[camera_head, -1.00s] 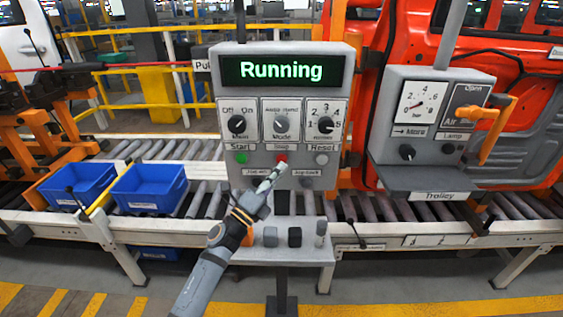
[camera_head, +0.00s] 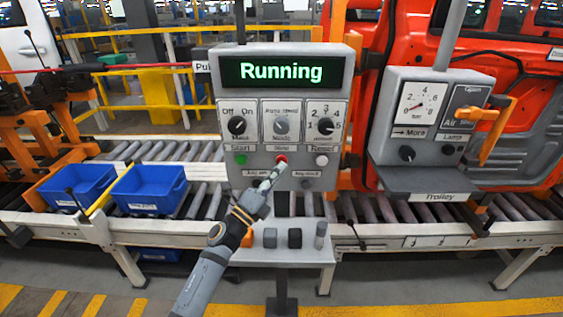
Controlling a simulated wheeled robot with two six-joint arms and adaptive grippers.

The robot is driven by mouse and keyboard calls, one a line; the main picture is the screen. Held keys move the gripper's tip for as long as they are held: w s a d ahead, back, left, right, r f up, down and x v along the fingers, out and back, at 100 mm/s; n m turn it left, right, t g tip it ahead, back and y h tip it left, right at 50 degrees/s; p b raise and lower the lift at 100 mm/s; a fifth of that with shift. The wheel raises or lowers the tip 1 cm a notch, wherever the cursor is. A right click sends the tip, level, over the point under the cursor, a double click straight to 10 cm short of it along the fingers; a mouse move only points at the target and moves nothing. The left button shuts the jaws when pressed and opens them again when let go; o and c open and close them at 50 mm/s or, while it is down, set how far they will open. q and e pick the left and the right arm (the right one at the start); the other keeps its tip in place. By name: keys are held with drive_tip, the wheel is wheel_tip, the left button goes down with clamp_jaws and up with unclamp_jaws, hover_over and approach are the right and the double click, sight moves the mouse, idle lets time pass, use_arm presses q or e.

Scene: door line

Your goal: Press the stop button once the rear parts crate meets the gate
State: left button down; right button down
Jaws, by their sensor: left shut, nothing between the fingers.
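The control panel (camera_head: 243,110) has a green "Running" display (camera_head: 281,71). The red stop button (camera_head: 281,161) is in its button row, between the green start button (camera_head: 240,159) and the grey reset button (camera_head: 321,160). My left gripper (camera_head: 275,174) is shut and empty, its tip just below the stop button; I cannot tell whether they touch. A blue crate (camera_head: 77,186) stands on the roller conveyor left of a slanted yellow bar (camera_head: 97,203), probably the gate, with its right side close to it. A second blue crate (camera_head: 149,190) stands just right of the bar. My right gripper is not in view.
A trolley panel (camera_head: 432,125) with a gauge and an orange handle (camera_head: 494,132) stands right of the control panel, before an orange-red car body (camera_head: 380,60). A shelf with small knobs (camera_head: 294,238) sits below the panel. Yellow rails (camera_head: 150,70) run behind the conveyor.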

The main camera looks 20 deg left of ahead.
use_arm(q)
drive_tip(key=shift+w, duration=0.1)
idle(0.5)
drive_tip(key=shift+w+a, duration=0.1)
drive_tip(key=shift+w, duration=0.2)
drive_tip(key=shift+w+a, duration=0.2)
drive_tip(key=shift+w, duration=0.35)
idle(1.0)
drive_tip(key=shift+s, duration=0.1)
drive_tip(key=shift+s+d, duration=0.3)
drive_tip(key=shift+s, duration=0.55)
drive_tip(key=shift+s+d+p, duration=0.1)
drive_tip(key=shift+s+d, duration=0.15)
drive_tip(key=shift+s, duration=0.55)
drive_tip(key=shift+s+d+p, duration=0.15)
drive_tip(key=shift+s+d, duration=0.05)
drive_tip(key=shift+s, duration=0.6)
drive_tip(key=shift+s+d+p, duration=0.1)
drive_tip(key=shift+s+d, duration=0.15)
drive_tip(key=shift+s, duration=0.55)
